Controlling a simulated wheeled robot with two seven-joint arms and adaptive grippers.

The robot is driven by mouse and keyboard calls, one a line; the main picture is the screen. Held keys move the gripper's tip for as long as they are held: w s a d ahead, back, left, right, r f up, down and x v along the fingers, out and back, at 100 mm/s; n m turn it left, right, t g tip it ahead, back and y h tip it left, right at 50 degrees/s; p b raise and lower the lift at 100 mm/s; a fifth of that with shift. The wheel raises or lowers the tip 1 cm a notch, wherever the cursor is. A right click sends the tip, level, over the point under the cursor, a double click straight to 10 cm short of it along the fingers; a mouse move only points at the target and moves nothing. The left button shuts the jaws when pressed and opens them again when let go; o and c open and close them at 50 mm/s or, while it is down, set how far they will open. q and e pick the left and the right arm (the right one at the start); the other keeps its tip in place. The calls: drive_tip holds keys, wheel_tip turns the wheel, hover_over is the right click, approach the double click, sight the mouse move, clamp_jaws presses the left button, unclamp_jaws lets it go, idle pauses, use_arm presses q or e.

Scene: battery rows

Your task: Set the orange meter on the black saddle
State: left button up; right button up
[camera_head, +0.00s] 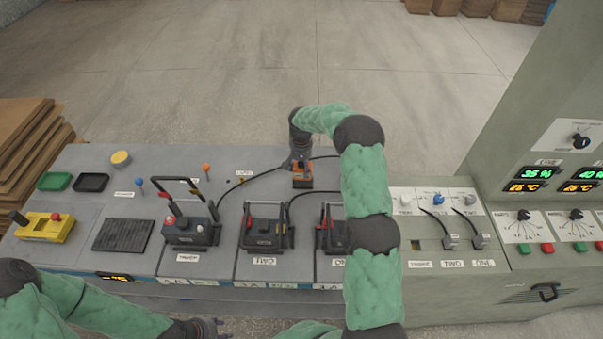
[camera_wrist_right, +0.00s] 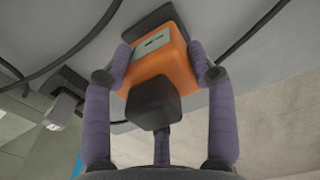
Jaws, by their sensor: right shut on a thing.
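The orange meter (camera_head: 302,174) is at the back of the grey bench in the head view. In the right wrist view the meter (camera_wrist_right: 172,73) shows a pale display face and a black block on its near side. My right gripper (camera_wrist_right: 161,62) is shut on it, one finger on each side. A black piece that looks like the saddle (camera_wrist_right: 152,18) lies just beyond the meter against the grey surface; I cannot tell whether they touch. My left gripper (camera_head: 214,328) is low at the bottom edge, away from the meter; its jaw opening is unclear.
Black cables run across the bench around the meter. Several batteries with handles, such as the one marked three (camera_head: 190,230), stand in front. A yellow device (camera_head: 45,228) sits at the left. A control cabinet (camera_head: 540,170) rises at the right.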

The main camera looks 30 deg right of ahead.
sight(302, 171)
drive_tip(key=shift+w+d+f, duration=0.1)
drive_tip(key=shift+d+f, duration=0.05)
drive_tip(key=shift+f, duration=1.6)
drive_tip(key=shift+f+b, duration=0.15)
drive_tip(key=shift+b, duration=0.2)
drive_tip(key=o, duration=1.3)
drive_tip(key=shift+r, duration=0.4)
wheel_tip(302, 171, up, 12)
drive_tip(key=shift+f+p, duration=0.2)
drive_tip(key=shift+p, duration=0.6)
